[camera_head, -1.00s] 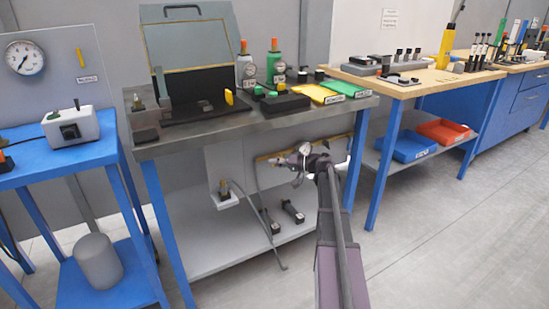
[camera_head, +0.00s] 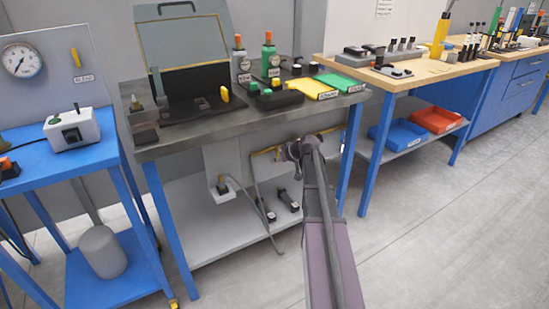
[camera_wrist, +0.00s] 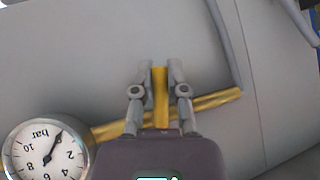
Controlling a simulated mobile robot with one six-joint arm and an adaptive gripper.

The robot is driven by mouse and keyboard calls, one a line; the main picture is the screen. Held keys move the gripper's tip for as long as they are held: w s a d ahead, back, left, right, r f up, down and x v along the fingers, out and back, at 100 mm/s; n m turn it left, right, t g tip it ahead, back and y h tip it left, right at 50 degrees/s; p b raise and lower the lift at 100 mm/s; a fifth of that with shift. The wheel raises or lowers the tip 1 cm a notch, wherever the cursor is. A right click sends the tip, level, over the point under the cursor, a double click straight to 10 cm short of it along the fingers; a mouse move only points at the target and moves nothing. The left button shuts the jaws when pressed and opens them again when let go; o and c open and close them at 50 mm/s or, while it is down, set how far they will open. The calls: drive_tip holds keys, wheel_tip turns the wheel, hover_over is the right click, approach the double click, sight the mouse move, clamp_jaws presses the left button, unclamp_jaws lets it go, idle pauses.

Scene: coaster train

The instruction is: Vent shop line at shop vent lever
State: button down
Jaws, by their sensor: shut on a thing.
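In the wrist view, my gripper (camera_wrist: 160,72) is shut on a yellow lever (camera_wrist: 160,98), with one grey finger on each side. The lever stands upright in that picture, against a yellow pipe (camera_wrist: 215,100) that runs across a grey panel. I see no label on this lever. A round bar gauge (camera_wrist: 46,153) is at the lower left of the wrist view. In the head view, my gripper is hidden behind my own wrist, below the dark bench's top, by the yellow pipe (camera_head: 262,152). The lever is hidden there too.
The dark bench (camera_head: 225,132) overhangs the panel, with a grey hose (camera_head: 257,207) and black fittings (camera_head: 287,200) below. Another yellow lever (camera_head: 224,94) is on its top. A blue cart (camera_head: 95,157) stands left. Open floor (camera_head: 430,235) lies right.

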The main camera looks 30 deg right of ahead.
drive_tip(key=shift+d+n+h+p, duration=0.4)
drive_tip(key=shift+n+h, duration=0.2)
drive_tip(key=shift+h, duration=0.5)
drive_tip(key=shift+d, duration=0.1)
drive_tip(key=c, duration=0.7)
unclamp_jaws()
drive_tip(key=shift+o, duration=0.2)
drive_tip(key=shift+f, duration=0.1)
